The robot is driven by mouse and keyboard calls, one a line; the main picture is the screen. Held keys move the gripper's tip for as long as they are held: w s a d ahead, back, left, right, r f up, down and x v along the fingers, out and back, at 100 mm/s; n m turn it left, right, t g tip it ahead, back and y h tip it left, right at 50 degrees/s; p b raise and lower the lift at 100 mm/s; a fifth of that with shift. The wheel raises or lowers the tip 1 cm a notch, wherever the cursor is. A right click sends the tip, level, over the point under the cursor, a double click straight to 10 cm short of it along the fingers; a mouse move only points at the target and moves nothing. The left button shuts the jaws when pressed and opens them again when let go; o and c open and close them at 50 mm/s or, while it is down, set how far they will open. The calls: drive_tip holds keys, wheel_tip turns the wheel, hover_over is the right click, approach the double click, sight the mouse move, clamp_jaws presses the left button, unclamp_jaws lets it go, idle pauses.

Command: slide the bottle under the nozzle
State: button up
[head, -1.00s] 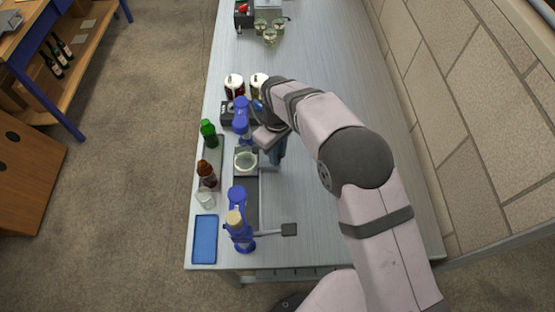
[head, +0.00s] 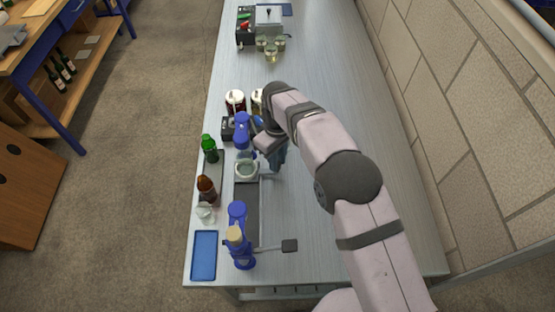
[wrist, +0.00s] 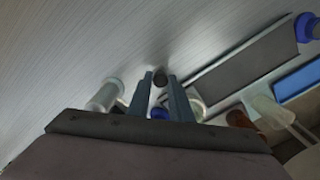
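A pale, round glass-like thing (head: 246,169), seen from above and most likely the bottle, stands on the dark slide track (head: 246,205) close to the blue filler head (head: 242,131). The nozzle itself is hidden under that head. My gripper (head: 277,166) is low, just right of the round thing. In the wrist view my gripper (wrist: 161,77) has its two fingertips close against both sides of a small dark knob (wrist: 160,78). The knob seems to belong to the slide. The round thing shows partly behind the right finger (wrist: 197,106).
Green (head: 209,150), brown (head: 206,189) and clear (head: 205,212) bottles stand along the left edge. A blue capper (head: 239,242) with a side lever (head: 289,246) and a blue tray (head: 204,256) are at the front. Lidded jars (head: 235,101) stand behind the filler. The right side of the bench is clear.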

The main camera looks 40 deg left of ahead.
drive_tip(key=o, duration=0.4)
drive_tip(key=shift+w+a+r, duration=0.15)
drive_tip(key=shift+w+a, duration=0.05)
drive_tip(key=shift+a, duration=0.05)
drive_tip(key=shift+c, duration=0.2)
drive_tip(key=shift+d, duration=0.1)
drive_tip(key=shift+r+b, duration=1.15)
drive_tip(key=shift+r, duration=2.45)
